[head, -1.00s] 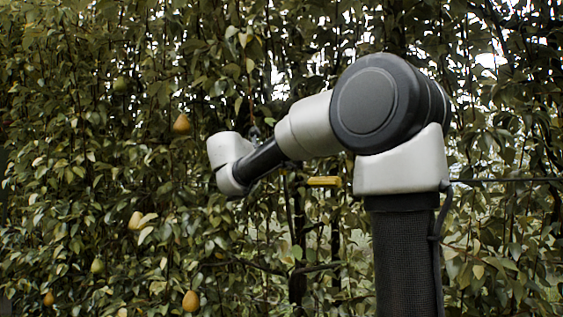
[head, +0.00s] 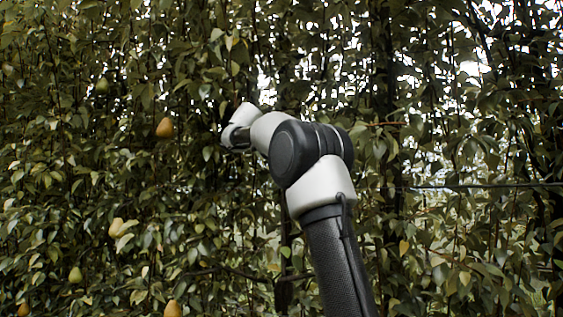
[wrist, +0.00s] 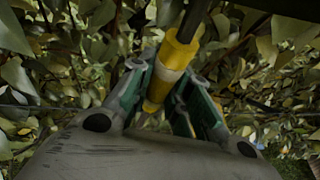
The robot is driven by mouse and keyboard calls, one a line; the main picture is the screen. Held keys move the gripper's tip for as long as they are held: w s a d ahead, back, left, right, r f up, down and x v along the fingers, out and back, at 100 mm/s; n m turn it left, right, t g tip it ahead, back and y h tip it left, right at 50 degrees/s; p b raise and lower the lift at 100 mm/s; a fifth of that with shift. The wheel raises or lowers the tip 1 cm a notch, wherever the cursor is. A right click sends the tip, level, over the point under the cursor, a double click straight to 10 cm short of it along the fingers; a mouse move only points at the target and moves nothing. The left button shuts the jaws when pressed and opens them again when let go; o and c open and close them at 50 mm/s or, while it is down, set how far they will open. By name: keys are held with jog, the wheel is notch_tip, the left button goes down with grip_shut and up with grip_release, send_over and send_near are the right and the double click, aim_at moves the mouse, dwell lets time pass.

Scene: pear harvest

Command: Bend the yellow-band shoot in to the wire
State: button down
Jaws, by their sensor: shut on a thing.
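In the wrist view my gripper (wrist: 167,85) is shut on the yellow-band shoot (wrist: 171,68), with one green-padded finger on each side of the yellow sleeve. The sleeve has a paler middle part, and a dark stem leaves its upper end, tilted to the upper right. In the head view my arm reaches into the foliage, and both the gripper and the band are hidden there. The wire (head: 490,186) runs roughly level at the right of the head view; leaves and my arm hide it farther left. The gap between shoot and wire cannot be told.
Dense leaves and stems surround my gripper. Pears hang at the left, one (head: 165,127) at mid height and another (head: 173,309) at the lower edge. A dark upright trunk (head: 388,75) stands behind my arm.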

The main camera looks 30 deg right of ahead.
jog(key=shift+w+d+r, duration=0.1)
jog(key=c, duration=1.3)
grip_release()
jog(key=shift+w+d, duration=0.1)
jog(key=shift+d, duration=0.1)
jog(key=shift+a, duration=0.2)
jog(key=v, duration=1.1)
jog(key=shift+s+a, duration=0.2)
jog(key=shift+a, duration=0.1)
